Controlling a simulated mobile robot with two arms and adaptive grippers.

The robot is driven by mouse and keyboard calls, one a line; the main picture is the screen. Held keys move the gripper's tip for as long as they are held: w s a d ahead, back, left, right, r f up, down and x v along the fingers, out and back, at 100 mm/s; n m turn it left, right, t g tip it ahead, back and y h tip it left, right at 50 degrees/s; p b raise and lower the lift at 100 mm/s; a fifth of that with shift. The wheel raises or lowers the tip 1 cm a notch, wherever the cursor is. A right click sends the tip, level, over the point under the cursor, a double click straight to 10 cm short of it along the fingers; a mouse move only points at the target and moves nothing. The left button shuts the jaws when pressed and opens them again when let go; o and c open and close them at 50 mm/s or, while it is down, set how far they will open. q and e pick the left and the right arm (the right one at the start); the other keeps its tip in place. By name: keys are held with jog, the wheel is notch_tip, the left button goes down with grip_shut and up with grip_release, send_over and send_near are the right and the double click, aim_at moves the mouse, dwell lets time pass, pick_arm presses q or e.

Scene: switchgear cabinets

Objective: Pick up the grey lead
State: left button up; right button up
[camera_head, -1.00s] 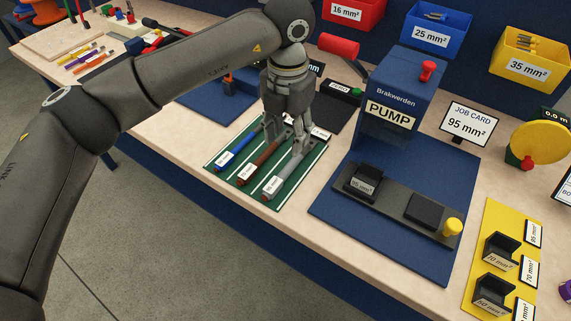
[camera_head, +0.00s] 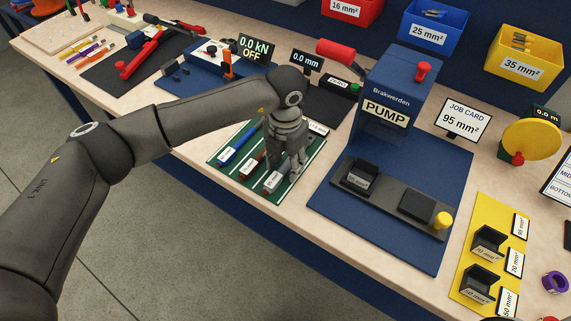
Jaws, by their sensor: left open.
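The grey lead (camera_head: 274,183) lies on the green mat (camera_head: 286,192), the rightmost of three leads, with a label near its front end. My left gripper (camera_head: 285,167) points down over the grey lead's middle, its fingers open. The gripper hides the back part of the lead, and I cannot tell whether the fingers touch it. The brown lead (camera_head: 252,167) and the blue lead (camera_head: 236,147) lie to the left on the same mat. My right gripper is not in view.
The blue pump stand (camera_head: 385,225) with its black die holder is right of the mat. A job card (camera_head: 465,121) reads 95 mm². A yellow die board (camera_head: 480,250) is at the right. The table's front edge runs close below the mat.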

pick_arm(q)
grip_shut()
jog(key=shift+w+r, duration=0.1)
dwell(0.3)
